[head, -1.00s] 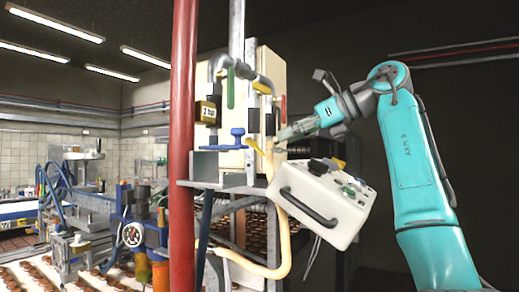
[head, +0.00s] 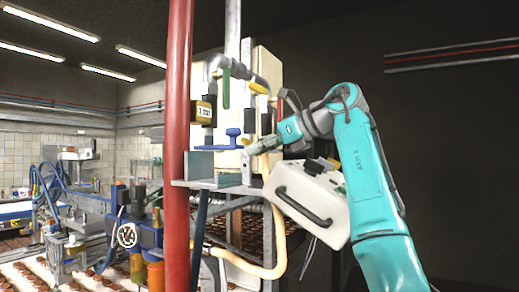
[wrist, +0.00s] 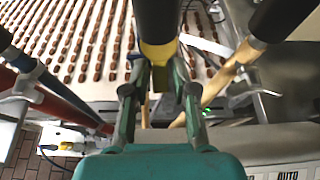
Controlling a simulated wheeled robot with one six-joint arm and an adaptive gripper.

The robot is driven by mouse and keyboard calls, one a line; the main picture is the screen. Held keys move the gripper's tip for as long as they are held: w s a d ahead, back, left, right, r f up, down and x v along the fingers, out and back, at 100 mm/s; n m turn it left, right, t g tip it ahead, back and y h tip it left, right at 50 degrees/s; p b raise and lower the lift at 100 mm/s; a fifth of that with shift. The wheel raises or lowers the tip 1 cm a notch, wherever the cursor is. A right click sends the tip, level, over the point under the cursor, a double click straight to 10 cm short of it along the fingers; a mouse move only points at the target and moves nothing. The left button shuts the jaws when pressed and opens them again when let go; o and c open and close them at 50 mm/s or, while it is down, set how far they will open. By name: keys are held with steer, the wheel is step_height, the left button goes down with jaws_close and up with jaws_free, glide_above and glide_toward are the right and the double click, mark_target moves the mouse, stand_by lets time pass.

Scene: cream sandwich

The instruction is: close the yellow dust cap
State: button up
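My gripper (wrist: 160,72) points forward in the wrist view, its two fingers apart. A yellow part that looks like the dust cap (wrist: 158,52) sits at the end of a thick black fitting (wrist: 158,18), right at the fingertips. A narrow yellow strip hangs between the fingers. Whether the fingers touch the yellow part is hard to tell. In the head view my gripper (head: 250,149) is beside the valve panel, just right of the blue valve handle (head: 233,137). There it largely hides the yellow cap.
A cream hose (wrist: 232,68) runs close to the right of the fingers. A white box with a black handle (head: 308,202) hangs below my arm. A red post (head: 178,150) stands left of a grey metal shelf (head: 200,167). Rows of brown pieces lie below.

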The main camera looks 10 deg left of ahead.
jaws_close()
steer(key=shift+r, duration=0.2)
steer(key=shift+d+r+h, duration=0.15)
steer(key=shift+r+h, duration=0.2)
steer(key=shift+h, duration=0.15)
steer(key=shift+s+d+r+g+h, duration=0.15)
steer(key=shift+r+g+h, duration=0.2)
steer(key=shift+g+h, duration=0.25)
steer(key=o, duration=0.5)
jaws_free()
steer(key=shift+o, duration=0.2)
steer(key=shift+f, duration=0.1)
